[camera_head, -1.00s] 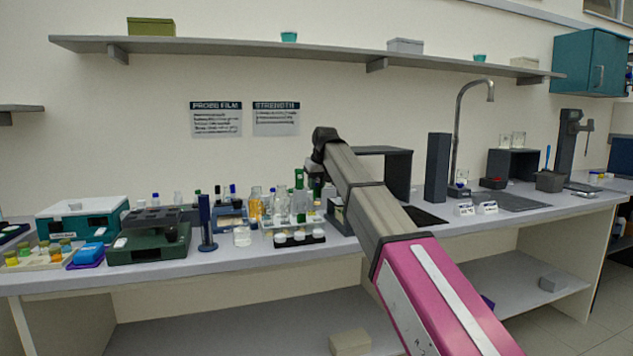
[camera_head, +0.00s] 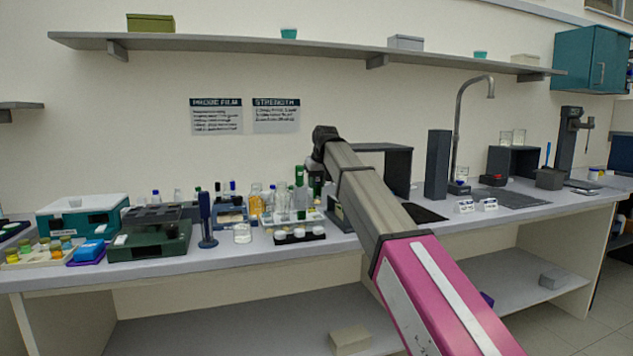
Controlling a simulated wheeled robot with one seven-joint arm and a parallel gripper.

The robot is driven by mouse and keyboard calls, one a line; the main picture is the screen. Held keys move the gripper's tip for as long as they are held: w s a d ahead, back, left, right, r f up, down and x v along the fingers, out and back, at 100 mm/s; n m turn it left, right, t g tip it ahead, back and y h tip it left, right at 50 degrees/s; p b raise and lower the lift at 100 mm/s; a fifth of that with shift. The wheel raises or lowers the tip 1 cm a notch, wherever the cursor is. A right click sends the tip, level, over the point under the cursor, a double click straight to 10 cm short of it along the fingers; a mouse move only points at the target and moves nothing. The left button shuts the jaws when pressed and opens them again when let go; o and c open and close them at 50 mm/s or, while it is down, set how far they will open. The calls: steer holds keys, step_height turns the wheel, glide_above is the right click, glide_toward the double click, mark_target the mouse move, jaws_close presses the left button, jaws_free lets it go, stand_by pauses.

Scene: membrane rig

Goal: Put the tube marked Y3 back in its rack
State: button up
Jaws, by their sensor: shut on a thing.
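My gripper (camera_head: 315,177) hangs from the dark wrist at the end of my arm, low over the middle of the bench. It is small and partly hidden by my arm. It is shut on a tube, but its fingers and the tube can hardly be made out, and no Y3 marking is readable. A tall green-topped piece (camera_head: 300,176) stands upright just left of the gripper; I cannot tell whether the two touch. Below is a pale rack or tray (camera_head: 283,224) with glassware, and a dark rack with white round tops (camera_head: 300,237) in front of it.
Bottles with amber contents (camera_head: 256,203) and a beaker (camera_head: 242,233) crowd the left side. A dark green device (camera_head: 150,242) and a teal box (camera_head: 82,217) stand farther left. A dark open box (camera_head: 397,170) is behind my arm. The bench's right part has free room.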

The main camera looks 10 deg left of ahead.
steer(key=shift+f, duration=4.15)
steer(key=shift+f, duration=0.3)
steer(key=o, duration=1.1)
steer(key=shift+c, duration=0.2)
steer(key=v, duration=1)
steer(key=shift+d+r, duration=0.1)
steer(key=shift+r, duration=0.25)
steer(key=shift+s, duration=0.1)
